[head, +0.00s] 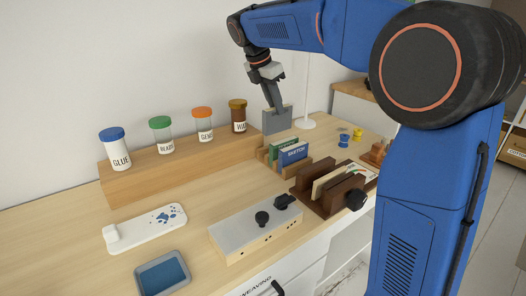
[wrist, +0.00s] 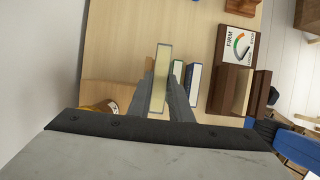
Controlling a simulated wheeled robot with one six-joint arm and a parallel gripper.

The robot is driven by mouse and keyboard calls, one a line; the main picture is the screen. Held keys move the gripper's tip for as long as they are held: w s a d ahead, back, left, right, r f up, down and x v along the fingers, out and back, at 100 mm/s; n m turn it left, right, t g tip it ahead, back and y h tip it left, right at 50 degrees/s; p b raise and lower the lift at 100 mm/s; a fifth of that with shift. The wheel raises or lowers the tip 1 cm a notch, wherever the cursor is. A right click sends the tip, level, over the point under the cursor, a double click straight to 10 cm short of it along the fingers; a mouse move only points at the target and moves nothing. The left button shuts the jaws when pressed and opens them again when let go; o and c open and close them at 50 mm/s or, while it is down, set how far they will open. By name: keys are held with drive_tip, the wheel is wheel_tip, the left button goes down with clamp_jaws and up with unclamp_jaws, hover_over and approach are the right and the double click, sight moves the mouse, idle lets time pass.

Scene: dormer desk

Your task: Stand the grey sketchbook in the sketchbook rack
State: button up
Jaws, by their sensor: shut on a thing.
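The grey sketchbook (head: 277,121) is upright in my gripper (head: 275,106), which points down and is shut on its top edge. In the wrist view the sketchbook (wrist: 161,72) shows its pale page edge between the fingers (wrist: 164,98). The sketchbook rack (head: 264,156) is light wood and holds a green sketchbook (head: 283,146) and a blue sketchbook (head: 294,154), both upright. In the head view the grey sketchbook appears just behind the rack. Its lower edge is partly hidden, and I cannot tell its exact height above the desk.
A wooden riser (head: 190,155) with several lidded jars stands to the left. A grey-topped box with black knobs (head: 252,229) is nearer.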

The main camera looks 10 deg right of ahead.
sight(273, 131)
drive_tip(key=shift+w+a+f, duration=0.15)
drive_tip(key=shift+w+f, duration=0.05)
drive_tip(key=shift+f, duration=4.75)
drive_tip(key=shift+f, duration=0.15)
drive_tip(key=o, duration=0.6)
drive_tip(key=shift+o, duration=0.2)
drive_tip(key=v, duration=1.2)
drive_tip(key=shift+a, duration=0.15)
